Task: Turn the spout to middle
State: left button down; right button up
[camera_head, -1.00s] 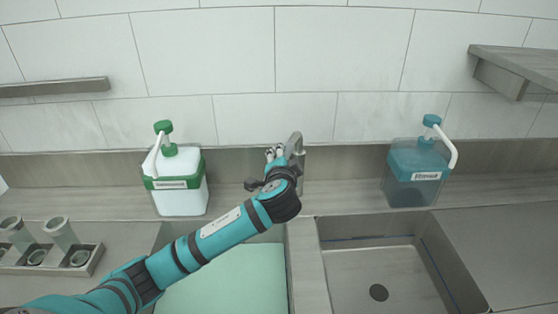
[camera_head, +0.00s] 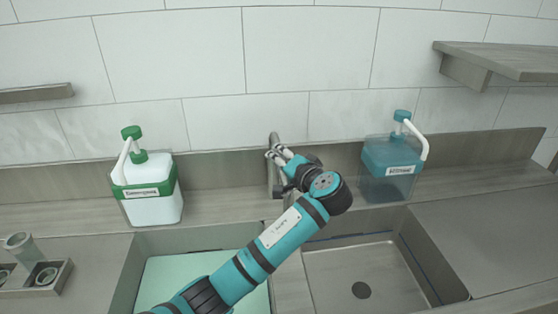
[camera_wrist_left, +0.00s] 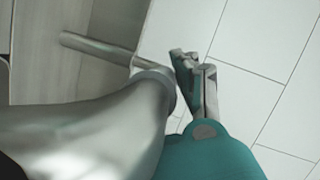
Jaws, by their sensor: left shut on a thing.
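The metal faucet with its spout (camera_head: 273,141) stands behind the divider between two sink basins, against the back ledge. My left gripper (camera_head: 276,155) reaches it from the right side, its fingers closed at the upper part of the spout. Gripper and wrist cover part of the faucet, so the exact direction of the spout is hard to tell. In the left wrist view, a large grey metal shape fills the lower left, and a thin metal bar sticks out behind it. The gripper's finger (camera_wrist_left: 195,85) shows beside the metal. My right gripper is not in view.
A green-and-white dispenser (camera_head: 150,205) stands left of the faucet and a blue dispenser (camera_head: 385,188) right of it. A pale green board (camera_head: 170,270) lies in the left basin. The right basin (camera_head: 345,270) is empty. A cup rack (camera_head: 62,275) is at far left.

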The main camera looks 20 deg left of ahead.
pick_arm(q)
jog(key=c, duration=1)
grip_release()
jog(key=shift+a, duration=0.1)
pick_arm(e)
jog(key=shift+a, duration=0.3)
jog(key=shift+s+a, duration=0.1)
pick_arm(q)
jog(key=v, duration=1.2)
